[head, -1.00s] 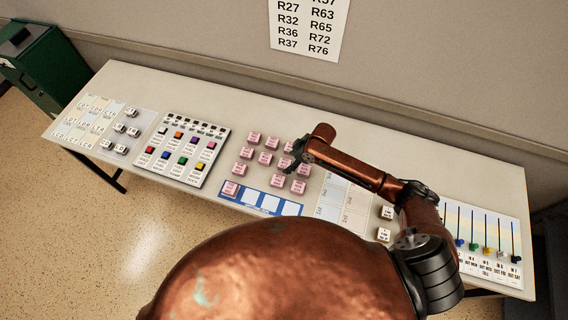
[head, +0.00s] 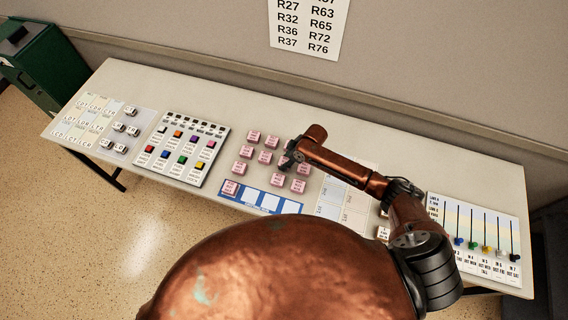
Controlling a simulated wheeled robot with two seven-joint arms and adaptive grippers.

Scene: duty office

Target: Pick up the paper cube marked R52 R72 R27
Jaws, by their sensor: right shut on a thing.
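Several pink paper cubes with printed marks stand in loose rows on the table; one is the near-right cube (head: 298,186), another the far-left cube (head: 254,135). The marks are too small to read, so I cannot tell which cube is R52 R72 R27. One pink cube (head: 230,188) sits at the left end of the blue-and-white strip (head: 284,206). My right gripper (head: 286,161) is low among the right-hand cubes, shut on what seems to be a pink cube, mostly hidden by the fingers. My left gripper is out of view.
The long table (head: 200,95) also holds a coloured-button panel (head: 181,148), white cubes (head: 119,127) on a sheet at left, and a slider panel (head: 480,235) at right. A number list (head: 306,25) hangs on the wall. The table's back strip is clear.

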